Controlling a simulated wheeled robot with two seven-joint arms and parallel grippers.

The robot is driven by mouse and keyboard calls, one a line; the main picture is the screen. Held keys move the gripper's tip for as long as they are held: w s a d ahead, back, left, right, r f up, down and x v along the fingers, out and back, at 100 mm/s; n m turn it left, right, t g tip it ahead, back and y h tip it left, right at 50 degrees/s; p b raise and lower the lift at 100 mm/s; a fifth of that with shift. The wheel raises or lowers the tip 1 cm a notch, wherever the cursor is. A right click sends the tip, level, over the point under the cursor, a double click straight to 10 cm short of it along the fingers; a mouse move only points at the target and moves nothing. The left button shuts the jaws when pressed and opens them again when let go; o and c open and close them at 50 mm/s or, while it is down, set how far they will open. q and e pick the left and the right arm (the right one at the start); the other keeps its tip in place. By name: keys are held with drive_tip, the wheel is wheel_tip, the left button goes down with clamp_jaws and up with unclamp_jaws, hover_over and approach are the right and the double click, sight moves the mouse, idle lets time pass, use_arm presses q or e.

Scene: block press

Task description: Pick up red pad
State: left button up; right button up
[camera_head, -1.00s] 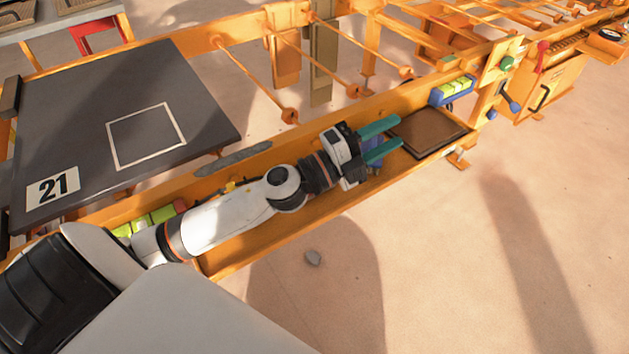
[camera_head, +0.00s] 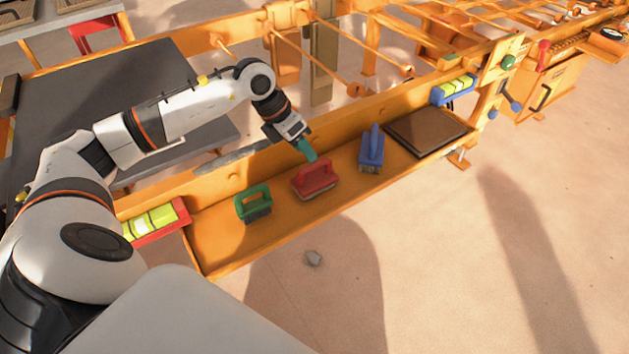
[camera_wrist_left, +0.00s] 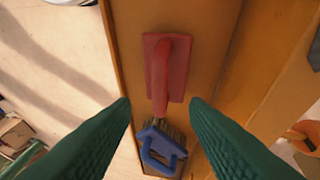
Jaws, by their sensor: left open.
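The red pad (camera_head: 316,179), a flat block with a raised handle, lies on the orange shelf (camera_head: 215,228) between a green pad (camera_head: 254,204) and a blue pad (camera_head: 371,150). My left gripper (camera_head: 308,152) is just above and behind the red pad in the head view, pointing down at it. In the left wrist view the red pad (camera_wrist_left: 165,72) lies ahead of the two open teal fingers (camera_wrist_left: 160,115), with its handle in line with the gap between them. The blue pad (camera_wrist_left: 162,150) shows between the fingers. The gripper holds nothing. My right gripper is out of view.
A brown square board (camera_head: 428,130) lies at the right end of the shelf. Yellow blocks sit in a red holder (camera_head: 160,224) at left and a blue holder (camera_head: 453,90) at right.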

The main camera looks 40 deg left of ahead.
sight(313, 164)
use_arm(q)
drive_tip(key=shift+b+x, duration=0.6)
drive_tip(key=shift+x, duration=3)
drive_tip(key=shift+s, duration=0.2)
clamp_jaws()
